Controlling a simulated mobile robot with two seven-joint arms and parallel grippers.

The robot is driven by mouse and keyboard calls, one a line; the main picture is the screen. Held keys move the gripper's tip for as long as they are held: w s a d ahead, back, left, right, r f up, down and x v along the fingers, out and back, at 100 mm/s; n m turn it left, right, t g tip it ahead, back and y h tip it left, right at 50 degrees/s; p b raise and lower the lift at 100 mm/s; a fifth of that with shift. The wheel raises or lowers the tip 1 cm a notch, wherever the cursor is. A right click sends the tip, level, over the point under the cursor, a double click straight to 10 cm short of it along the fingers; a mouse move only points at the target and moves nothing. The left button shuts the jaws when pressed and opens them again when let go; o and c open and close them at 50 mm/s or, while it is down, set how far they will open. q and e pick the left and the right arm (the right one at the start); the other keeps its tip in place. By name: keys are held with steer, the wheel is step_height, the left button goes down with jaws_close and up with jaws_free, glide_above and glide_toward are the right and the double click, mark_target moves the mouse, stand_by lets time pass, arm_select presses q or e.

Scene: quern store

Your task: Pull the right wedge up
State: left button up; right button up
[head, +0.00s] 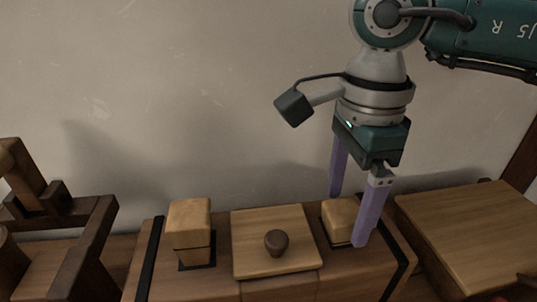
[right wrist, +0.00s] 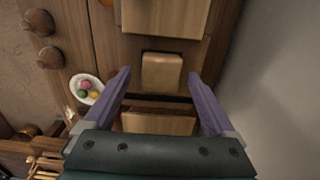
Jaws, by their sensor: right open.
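The right wedge (head: 337,217) is a pale wooden block in a dark slot, at the right of the wooden chest's top in the head view. My right gripper (head: 348,220) is open above and around it, one finger on the far side and one on the near side. The near finger hides part of the wedge. In the right wrist view, the wedge (right wrist: 162,70) lies between the spread fingertips (right wrist: 160,73), with a visible gap on each side. The left wedge (head: 189,225) stands upright in its own slot. My left gripper is not in view.
A square lid (head: 258,255) with a round dark knob (head: 277,242) lies between the wedges. A wooden box (head: 470,230) stands close on the right, a dark wooden frame (head: 85,250) on the left. A wall is behind. A white bowl (right wrist: 86,78) with coloured balls shows in the wrist view.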

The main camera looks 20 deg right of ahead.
steer(key=shift+f, duration=0.95)
jaws_close()
steer(key=shift+r, duration=0.1)
